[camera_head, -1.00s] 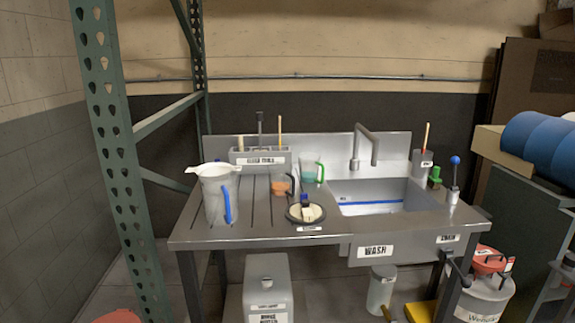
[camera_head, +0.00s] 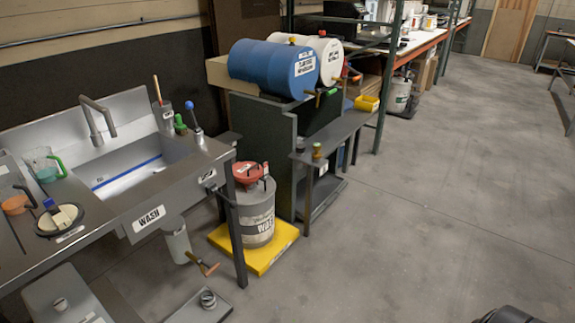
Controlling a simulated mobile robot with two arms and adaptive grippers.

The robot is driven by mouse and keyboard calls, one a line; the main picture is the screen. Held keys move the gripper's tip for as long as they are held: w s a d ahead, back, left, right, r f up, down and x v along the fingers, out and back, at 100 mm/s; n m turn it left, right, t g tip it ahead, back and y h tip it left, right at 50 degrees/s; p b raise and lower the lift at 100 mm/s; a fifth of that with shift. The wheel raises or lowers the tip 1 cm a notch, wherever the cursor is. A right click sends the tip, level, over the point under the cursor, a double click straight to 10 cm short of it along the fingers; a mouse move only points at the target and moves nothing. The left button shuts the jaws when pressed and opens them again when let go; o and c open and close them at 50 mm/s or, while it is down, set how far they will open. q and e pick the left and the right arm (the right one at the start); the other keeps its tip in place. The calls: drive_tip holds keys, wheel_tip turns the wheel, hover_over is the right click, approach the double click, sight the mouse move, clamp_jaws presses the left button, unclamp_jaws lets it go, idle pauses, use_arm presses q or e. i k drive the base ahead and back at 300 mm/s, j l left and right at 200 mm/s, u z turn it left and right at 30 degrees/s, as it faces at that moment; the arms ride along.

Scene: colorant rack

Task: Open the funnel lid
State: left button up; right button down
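The red funnel (camera_head: 246,173) sits on top of a grey waste drum (camera_head: 257,214), right of the sink table. A dark handle or bracket shows at the funnel's right side. The funnel is small in the view, and I cannot tell clearly whether its lid is open or shut. Neither of my grippers is in view.
The drum stands on a yellow tray (camera_head: 272,256). The sink table (camera_head: 100,240) is on its left. A dark rack with a blue barrel (camera_head: 272,68) and a white barrel (camera_head: 327,52) stands behind, to the right. Grey floor (camera_head: 400,220) is open at front right.

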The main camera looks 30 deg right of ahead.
sight(246, 171)
drive_tip(key=z, duration=0.8)
drive_tip(key=i+l+u, duration=0.15)
drive_tip(key=i, duration=0.15)
